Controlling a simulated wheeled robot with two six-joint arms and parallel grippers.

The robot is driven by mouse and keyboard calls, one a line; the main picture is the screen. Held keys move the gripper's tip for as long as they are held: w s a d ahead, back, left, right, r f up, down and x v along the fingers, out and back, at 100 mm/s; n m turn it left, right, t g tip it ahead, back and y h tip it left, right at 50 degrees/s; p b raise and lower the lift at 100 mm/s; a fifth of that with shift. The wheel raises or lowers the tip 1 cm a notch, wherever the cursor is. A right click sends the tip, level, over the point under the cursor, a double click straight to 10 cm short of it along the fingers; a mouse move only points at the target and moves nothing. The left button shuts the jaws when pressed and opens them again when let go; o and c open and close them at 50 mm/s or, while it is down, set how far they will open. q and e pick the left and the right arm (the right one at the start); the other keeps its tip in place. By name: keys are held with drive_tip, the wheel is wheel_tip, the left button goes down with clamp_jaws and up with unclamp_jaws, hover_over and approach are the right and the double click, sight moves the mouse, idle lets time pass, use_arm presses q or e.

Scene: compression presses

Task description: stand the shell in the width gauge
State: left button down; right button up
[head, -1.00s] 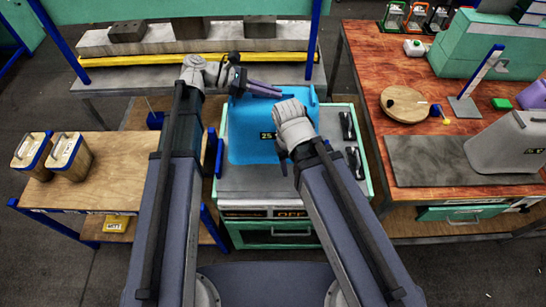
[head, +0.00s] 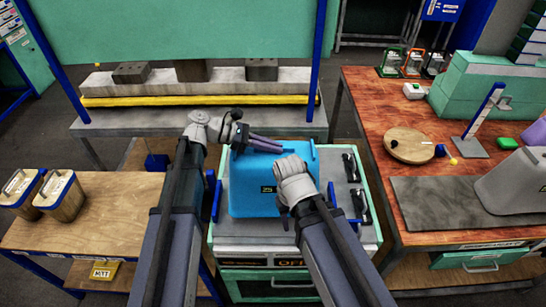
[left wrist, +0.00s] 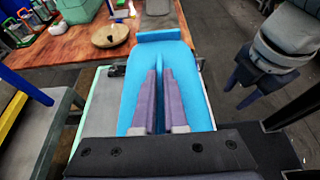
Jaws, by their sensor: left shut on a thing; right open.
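My right gripper (head: 308,207) is open and empty at the shell's front right. A blue upright on a grey base (head: 478,147) stands on the right bench; whether it is the width gauge is unclear.
A grey shell (head: 515,185) stands on a dark mat (head: 435,200) on the right bench, near a round wooden board (head: 408,137). Two wooden-sided canisters (head: 62,195) stand on the left table. A press with a yellow bar (head: 200,99) is behind the cart.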

sight(273, 154)
use_arm(q)
drive_tip(key=shift+f+b, duration=1.1)
drive_tip(key=shift+f, duration=0.5)
drive_tip(key=shift+f+b, duration=0.15)
drive_tip(key=shift+b, duration=0.15)
drive_tip(key=c, duration=1)
unclamp_jaws()
drive_tip(key=shift+o, duration=0.2)
drive_tip(key=shift+r+p, duration=0.35)
drive_tip(key=p+v, duration=0.4)
drive_tip(key=v, duration=0.6)
drive_tip(key=shift+w+a+r, duration=0.1)
drive_tip(key=shift+r, duration=0.05)
drive_tip(key=shift+v, duration=0.8)
